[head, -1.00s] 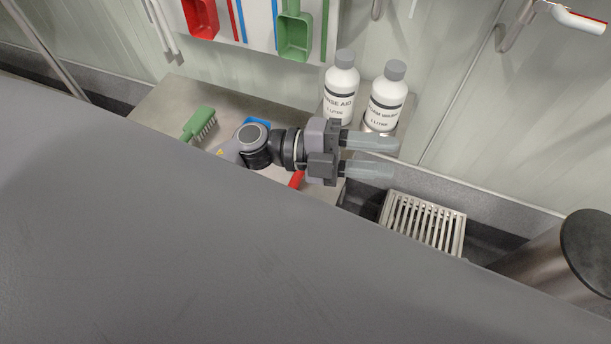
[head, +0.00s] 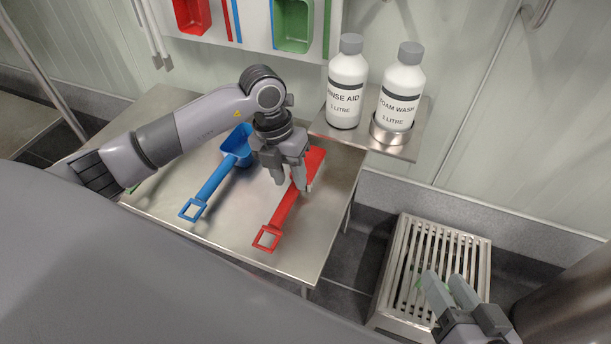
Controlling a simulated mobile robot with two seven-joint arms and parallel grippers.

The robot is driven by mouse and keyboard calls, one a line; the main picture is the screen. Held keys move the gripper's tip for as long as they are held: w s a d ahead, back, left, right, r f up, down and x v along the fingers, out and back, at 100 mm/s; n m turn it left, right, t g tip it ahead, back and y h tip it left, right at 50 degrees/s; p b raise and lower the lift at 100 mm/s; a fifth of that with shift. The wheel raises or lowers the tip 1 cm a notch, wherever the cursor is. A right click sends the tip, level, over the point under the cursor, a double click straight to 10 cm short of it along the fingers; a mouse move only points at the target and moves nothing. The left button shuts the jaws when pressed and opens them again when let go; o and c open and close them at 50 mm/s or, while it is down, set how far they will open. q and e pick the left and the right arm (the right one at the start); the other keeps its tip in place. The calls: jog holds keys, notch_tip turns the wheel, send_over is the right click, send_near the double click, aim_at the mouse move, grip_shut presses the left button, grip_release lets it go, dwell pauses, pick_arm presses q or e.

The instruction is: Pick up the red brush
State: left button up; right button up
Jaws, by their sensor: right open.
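A red long-handled tool (head: 277,220) with a square loop at its near end lies on the steel table (head: 225,235). It is the only loose red tool in view. Its head is partly behind my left gripper and I see no bristles, so I cannot tell if it is a brush. My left gripper (head: 291,186) points down over the tool where handle meets head. Its fingers are apart, one on each side of the handle in the picture; contact is unclear. My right gripper (head: 446,277) is open and empty at the lower right, in front of the slatted steel stand.
A blue scoop (head: 208,190) lies left of the red tool. Rinse aid (head: 345,95) and foam wash (head: 398,95) bottles stand on a small shelf (head: 345,138) behind. The slatted stand (head: 396,275) is at right. Red (head: 193,15) and green (head: 293,25) scoops hang on the wall.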

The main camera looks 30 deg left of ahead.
aim_at(292, 187)
pick_arm(q)
jog(key=shift+d+f, duration=0.1)
jog(key=shift+f, duration=0.4)
jog(key=f, duration=0.1)
jog(key=f+b, duration=0.2)
jog(key=shift+s+d+f, duration=0.1)
jog(key=shift+d+f, duration=0.15)
jog(key=shift+f, duration=0.35)
pick_arm(e)
jog(key=shift+d+f+t, duration=0.1)
jog(key=shift+d+t, duration=0.2)
pick_arm(q)
grip_shut()
jog(key=shift+d+r, duration=0.1)
jog(key=shift+r, duration=0.1)
